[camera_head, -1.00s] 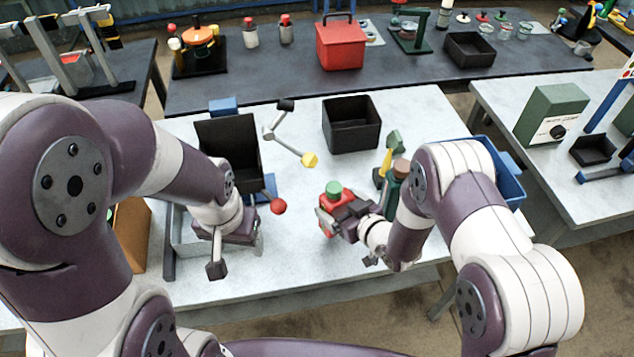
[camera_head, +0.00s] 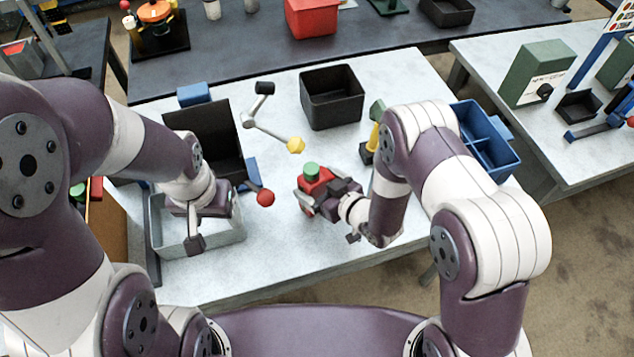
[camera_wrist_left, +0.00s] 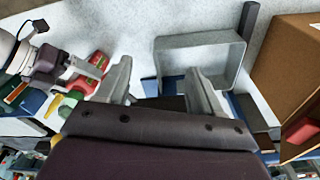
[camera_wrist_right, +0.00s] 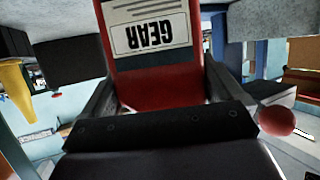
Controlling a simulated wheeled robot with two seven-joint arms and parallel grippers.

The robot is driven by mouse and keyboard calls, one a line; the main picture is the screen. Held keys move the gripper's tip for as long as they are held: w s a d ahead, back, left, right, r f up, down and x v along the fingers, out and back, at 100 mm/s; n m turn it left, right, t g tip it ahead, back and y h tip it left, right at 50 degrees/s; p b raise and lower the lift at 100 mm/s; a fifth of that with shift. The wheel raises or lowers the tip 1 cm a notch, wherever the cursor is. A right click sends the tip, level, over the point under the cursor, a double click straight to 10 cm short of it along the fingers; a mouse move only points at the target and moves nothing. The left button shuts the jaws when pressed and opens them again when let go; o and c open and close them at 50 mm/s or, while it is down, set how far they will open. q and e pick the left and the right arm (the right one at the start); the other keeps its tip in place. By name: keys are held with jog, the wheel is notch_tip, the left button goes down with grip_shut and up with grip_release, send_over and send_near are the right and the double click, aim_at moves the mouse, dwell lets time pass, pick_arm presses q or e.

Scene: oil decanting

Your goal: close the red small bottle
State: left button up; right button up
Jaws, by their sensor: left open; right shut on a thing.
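The red small bottle (camera_head: 316,184) is upright in my right gripper (camera_head: 323,193), above the pale table near its front edge. A green cap (camera_head: 311,169) shows at its top; I cannot tell how tightly it sits. In the right wrist view the red bottle (camera_wrist_right: 160,85) fills the space between the fingers, its white GEAR label upside down. My left gripper (camera_head: 212,217) is open and empty above a grey tray, left of the bottle. In the left wrist view its fingers (camera_wrist_left: 160,90) are apart, with the bottle (camera_wrist_left: 92,68) beyond the left finger.
The grey tray (camera_head: 160,236) lies under my left gripper. A blue divided crate (camera_head: 486,140) is at right. The table's front middle is clear.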

jog(key=shift+s+d, duration=0.3)
jog(key=shift+s, duration=0.3)
jog(key=o, duration=1.7)
jog(key=shift+w+a+f, duration=0.15)
jog(key=shift+w, duration=0.1)
jog(key=shift+r, duration=0.2)
jog(key=shift+s+d+r, duration=0.1)
jog(key=shift+s+d, duration=0.1)
jog(key=b+v, duration=0.1)
jog(key=v, duration=1)
jog(key=shift+s+d+r, duration=0.15)
jog(key=shift+s, duration=0.1)
